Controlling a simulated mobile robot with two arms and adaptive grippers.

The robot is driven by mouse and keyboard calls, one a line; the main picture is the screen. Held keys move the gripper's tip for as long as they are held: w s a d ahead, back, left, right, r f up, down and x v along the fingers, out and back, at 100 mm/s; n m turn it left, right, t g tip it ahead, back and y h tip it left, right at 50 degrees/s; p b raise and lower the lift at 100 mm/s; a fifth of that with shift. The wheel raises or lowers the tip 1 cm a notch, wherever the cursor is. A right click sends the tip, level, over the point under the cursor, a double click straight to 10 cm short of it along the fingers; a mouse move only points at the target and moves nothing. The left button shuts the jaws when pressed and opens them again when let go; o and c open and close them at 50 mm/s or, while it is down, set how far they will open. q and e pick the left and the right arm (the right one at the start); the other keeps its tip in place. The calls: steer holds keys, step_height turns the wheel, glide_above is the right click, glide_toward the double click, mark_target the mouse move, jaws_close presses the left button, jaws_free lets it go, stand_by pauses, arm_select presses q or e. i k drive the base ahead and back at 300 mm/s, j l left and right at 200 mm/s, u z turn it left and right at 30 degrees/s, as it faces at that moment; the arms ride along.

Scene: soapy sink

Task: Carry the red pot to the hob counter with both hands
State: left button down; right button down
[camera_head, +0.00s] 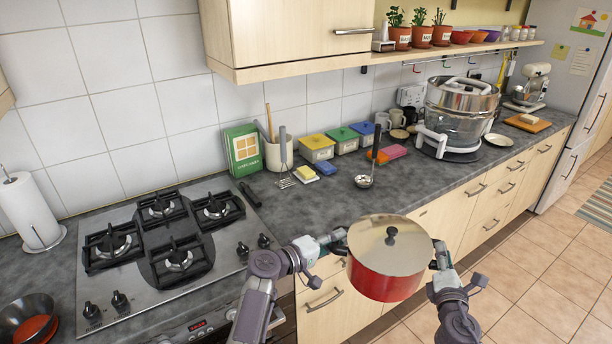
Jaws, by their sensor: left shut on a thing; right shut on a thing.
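The red pot (385,283) has a pale lid with a dark knob and black side handles. It is held upright in the air in front of the counter's front edge, over the drawers and floor. My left gripper (338,241) is shut on the pot's left handle. My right gripper (436,258) is shut on its right handle. The hob (170,250), with black grates and several burners, is set in the grey counter (310,215) to the left of the pot. The burners are bare.
A large glass cooker (460,108) is at the right. Bare counter lies right of the hob.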

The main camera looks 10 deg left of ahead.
mark_target(306, 210)
steer(key=i+j, duration=0.3)
steer(key=j, duration=0.15)
steer(key=i+j, duration=0.3)
steer(key=j, duration=0.15)
steer(key=i+j, duration=0.3)
steer(key=j, duration=0.1)
